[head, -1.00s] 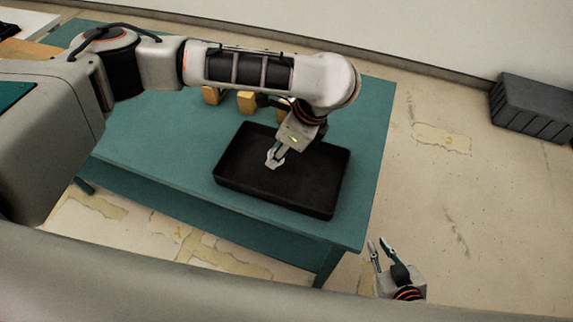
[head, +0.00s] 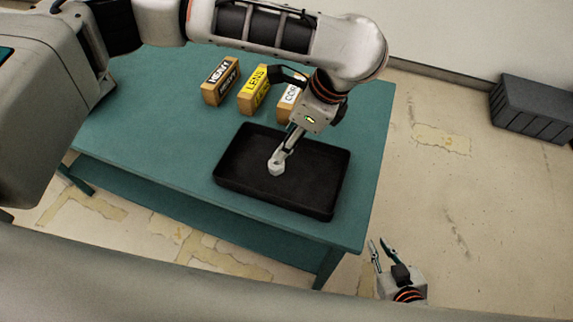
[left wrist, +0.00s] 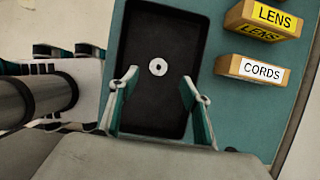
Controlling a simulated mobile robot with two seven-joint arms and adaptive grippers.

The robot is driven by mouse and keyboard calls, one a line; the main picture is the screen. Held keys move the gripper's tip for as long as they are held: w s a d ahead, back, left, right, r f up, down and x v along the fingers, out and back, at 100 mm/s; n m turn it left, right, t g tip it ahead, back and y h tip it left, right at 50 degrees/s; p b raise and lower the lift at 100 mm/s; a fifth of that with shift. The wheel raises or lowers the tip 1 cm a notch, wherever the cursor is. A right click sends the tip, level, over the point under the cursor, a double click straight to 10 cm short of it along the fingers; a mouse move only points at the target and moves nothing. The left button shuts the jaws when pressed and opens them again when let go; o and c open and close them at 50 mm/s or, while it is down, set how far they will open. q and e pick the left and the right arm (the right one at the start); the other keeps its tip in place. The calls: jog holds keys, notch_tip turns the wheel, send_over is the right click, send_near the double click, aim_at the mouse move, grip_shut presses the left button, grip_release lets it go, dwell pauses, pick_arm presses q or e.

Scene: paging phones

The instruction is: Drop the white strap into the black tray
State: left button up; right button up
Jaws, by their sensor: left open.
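The white strap (left wrist: 158,67) shows as a small pale ring over the floor of the black tray (left wrist: 137,15) in the left wrist view. In the head view the strap (head: 276,169) is inside the outline of the black tray (head: 235,188), just below my left fingertips. My left gripper (head: 283,156) points down over the tray with its jaws apart. In the left wrist view the left fingers (left wrist: 160,84) stand on either side, with the ring beyond them and no finger closed on it. My right gripper (head: 379,242) is open and empty beside the table's front right corner.
The teal table (head: 160,120) carries labelled boxes behind the tray: HEAVY (head: 220,82), LENS (head: 253,91) and CORDS (head: 287,98), partly hidden by my arm. The table's left part is clear. A dark grey crate (head: 533,108) stands on the floor at right.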

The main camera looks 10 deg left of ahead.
pick_arm(q)
jog(key=shift+v, duration=2.55)
jog(key=shift+s, duration=0.15)
